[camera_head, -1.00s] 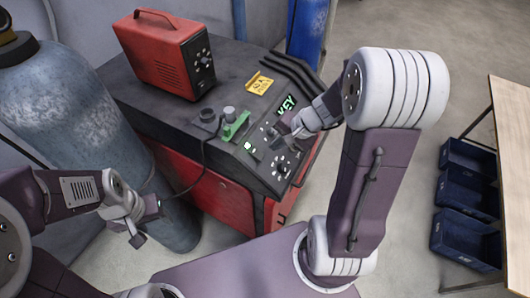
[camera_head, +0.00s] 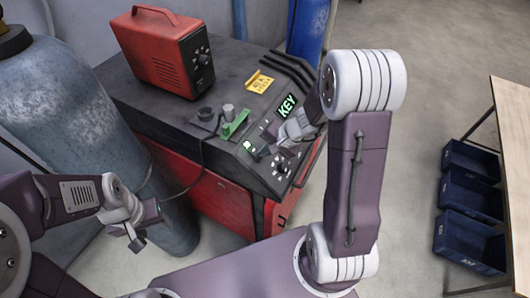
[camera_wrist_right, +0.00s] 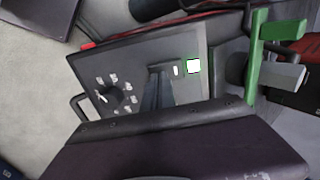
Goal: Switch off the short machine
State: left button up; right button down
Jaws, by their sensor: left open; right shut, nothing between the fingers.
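The low, wide black-and-red machine (camera_head: 165,115) stands in the middle of the head view. The lit button (camera_wrist_right: 194,66) and the knob (camera_wrist_right: 108,95) also show in the right wrist view. My right gripper (camera_head: 266,152) is shut and empty at the panel, between button and knob. Its fingertips (camera_wrist_right: 160,75) are close to a small panel part they partly hide; contact cannot be told. My left gripper (camera_head: 139,236) is open, away from the machine.
A red box unit (camera_head: 160,55) with a handle stands on the machine. A green lever (camera_head: 236,124) and a yellow label (camera_head: 258,82) are on its top. A large blue-grey cylinder (camera_head: 60,110) stands left. Blue bins (camera_head: 468,195) and a wooden table (camera_head: 510,105) are right.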

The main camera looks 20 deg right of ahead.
notch_tip(320, 180, down, 2)
jog(key=b, duration=0.4)
jog(key=shift+s+d+f+t+y+b, duration=0.1)
jog(key=shift+s+f+t+y+b, duration=0.05)
jog(key=shift+t+y+b, duration=0.2)
jog(key=shift+s+r+p, duration=0.3)
jog(key=shift+r+p, duration=0.55)
jog(key=shift+p, duration=0.15)
pick_arm(q)
jog(key=f, duration=0.4)
jog(key=shift+s, duration=0.2)
pick_arm(e)
jog(key=shift+w, duration=0.25)
jog(key=shift+r, duration=0.15)
jog(key=shift+w+r+p, duration=0.35)
jog(key=shift+r+p, duration=0.15)
jog(key=shift+p, duration=0.1)
pick_arm(q)
jog(key=shift+w+r, duration=0.25)
jog(key=shift+r, duration=0.2)
pick_arm(e)
jog(key=shift+s, duration=0.1)
pick_arm(q)
jog(key=shift+s, duration=0.1)
pick_arm(e)
jog(key=shift+r, duration=0.1)
jog(key=shift+s, duration=0.1)
